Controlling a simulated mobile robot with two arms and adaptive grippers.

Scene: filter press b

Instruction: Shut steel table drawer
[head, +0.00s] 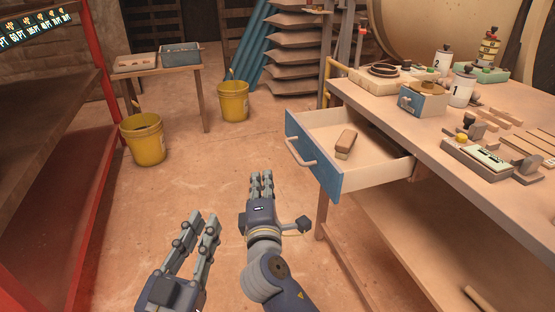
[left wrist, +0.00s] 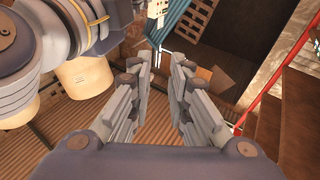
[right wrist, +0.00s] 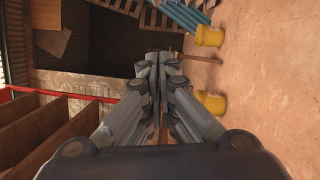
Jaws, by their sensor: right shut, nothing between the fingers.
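The steel table drawer (head: 331,177) is pulled out from under the tabletop at the right of the head view. It has a blue front and a pale bar handle (head: 299,153). A brown and pale block (head: 346,143) lies inside it. My right gripper (head: 261,175) is shut and empty, to the left of the drawer front and apart from it. Its fingers also show together in the right wrist view (right wrist: 159,60). My left gripper (head: 206,217) is open and empty, further left; a gap shows between its fingers in the left wrist view (left wrist: 163,62). Neither gripper touches the drawer.
The table (head: 400,135) carries jars, a small blue box (head: 422,101) and several tools. Yellow buckets (head: 143,139) (head: 233,101) stand on the floor near a small side table (head: 160,70). A red-framed shelf (head: 100,60) stands at the left. The floor between is clear.

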